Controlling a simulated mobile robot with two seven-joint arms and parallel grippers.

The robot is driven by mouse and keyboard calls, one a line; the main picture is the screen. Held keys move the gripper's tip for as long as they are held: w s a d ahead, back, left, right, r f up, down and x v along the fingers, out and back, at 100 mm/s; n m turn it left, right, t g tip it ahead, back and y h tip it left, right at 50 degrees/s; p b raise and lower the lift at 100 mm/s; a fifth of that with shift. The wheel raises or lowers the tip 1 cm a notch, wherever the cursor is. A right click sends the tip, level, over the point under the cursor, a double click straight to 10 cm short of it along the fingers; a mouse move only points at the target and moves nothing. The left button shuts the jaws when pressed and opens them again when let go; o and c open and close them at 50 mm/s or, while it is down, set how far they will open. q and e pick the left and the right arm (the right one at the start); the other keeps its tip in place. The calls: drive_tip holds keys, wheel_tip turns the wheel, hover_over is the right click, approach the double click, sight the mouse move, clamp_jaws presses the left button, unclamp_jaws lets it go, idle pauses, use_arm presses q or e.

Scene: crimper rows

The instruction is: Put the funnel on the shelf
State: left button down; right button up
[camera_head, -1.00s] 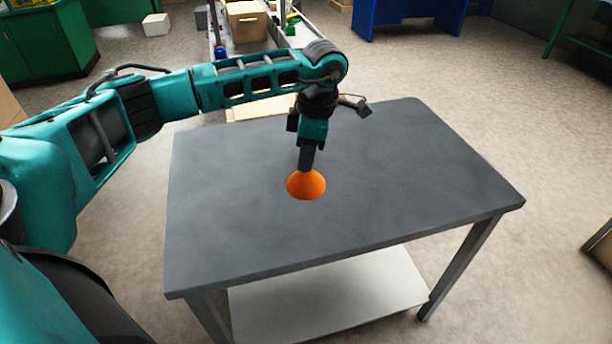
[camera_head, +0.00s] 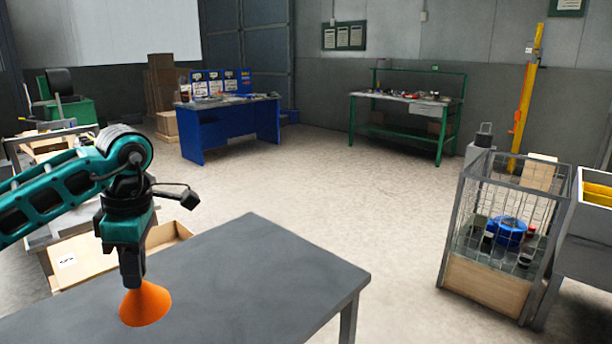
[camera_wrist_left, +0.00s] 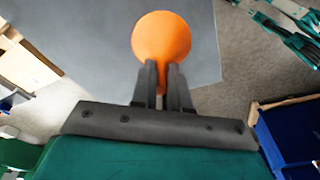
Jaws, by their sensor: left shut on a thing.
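The orange funnel (camera_head: 146,304) is at the lower left of the head view, its wide mouth down, at or just above the dark grey table (camera_head: 262,277); I cannot tell if it touches. My left gripper (camera_head: 134,282) is shut on the funnel's narrow upper end. In the left wrist view the funnel (camera_wrist_left: 162,38) sits between the two dark fingertips (camera_wrist_left: 163,75), with the grey tabletop behind it. My right gripper is not in view. No shelf can be told for certain as the task's one.
A wire cage cart (camera_head: 500,230) stands on the floor at the right. A blue workbench (camera_head: 229,122) and a green bench (camera_head: 408,113) stand at the back. An open cardboard box (camera_head: 84,263) lies behind my left gripper. The floor between is clear.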

sight(158, 301)
use_arm(q)
drive_tip(key=d+f+m, duration=0.1)
drive_tip(key=m, duration=0.2)
drive_tip(key=s+d+f+m, duration=0.1)
drive_tip(key=d+f+m, duration=0.1)
drive_tip(key=m, duration=0.1)
drive_tip(key=s+d+f+m+t, duration=0.1)
drive_tip(key=m, duration=0.2)
drive_tip(key=shift+s+d+f+m, duration=0.15)
drive_tip(key=shift+f+m, duration=0.05)
drive_tip(key=shift+m, duration=0.1)
drive_tip(key=s+d+f+m+t+h, duration=0.1)
drive_tip(key=s+d+f+m, duration=0.2)
drive_tip(key=m, duration=0.8)
drive_tip(key=shift+s+d+f+m+h, duration=0.3)
drive_tip(key=shift+s+d, duration=0.3)
drive_tip(key=shift+d, duration=0.6)
